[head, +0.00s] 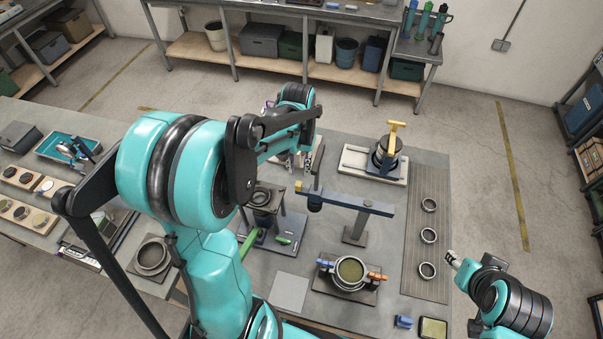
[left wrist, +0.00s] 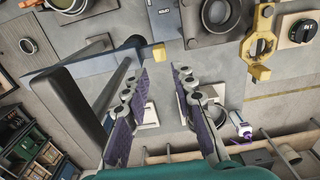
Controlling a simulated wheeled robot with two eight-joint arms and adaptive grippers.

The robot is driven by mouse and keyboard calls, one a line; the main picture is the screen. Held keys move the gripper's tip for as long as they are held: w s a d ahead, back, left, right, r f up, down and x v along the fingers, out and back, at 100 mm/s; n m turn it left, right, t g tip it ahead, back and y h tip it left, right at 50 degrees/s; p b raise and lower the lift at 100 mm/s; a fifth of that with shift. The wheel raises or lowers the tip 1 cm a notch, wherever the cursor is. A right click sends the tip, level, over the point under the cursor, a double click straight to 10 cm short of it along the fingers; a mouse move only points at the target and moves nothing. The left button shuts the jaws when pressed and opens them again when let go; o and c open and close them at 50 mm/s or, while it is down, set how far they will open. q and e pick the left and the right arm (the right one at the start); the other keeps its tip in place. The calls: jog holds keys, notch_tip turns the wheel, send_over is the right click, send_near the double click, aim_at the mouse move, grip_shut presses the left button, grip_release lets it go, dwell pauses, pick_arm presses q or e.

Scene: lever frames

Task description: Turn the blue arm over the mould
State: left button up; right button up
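The blue arm (head: 345,197) lies across its upright post in the head view, with a yellow end at left and a dark blue cylinder hanging below. In the left wrist view its yellow end (left wrist: 158,52) shows just beyond my fingertips.
A yellow-handled device (head: 388,155) stands behind the blue arm. Several rings (head: 428,236) lie on the strip at right. A dark stand (head: 264,200) with green parts is left of the post. A tall grey bar (left wrist: 70,110) rises close beside my left fingers.

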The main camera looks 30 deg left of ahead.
aim_at(299, 184)
pick_arm(q)
notch_tip(299, 184, down, 8)
jog(key=shift+s+r, duration=0.15)
jog(key=shift+r, duration=0.05)
grip_shut()
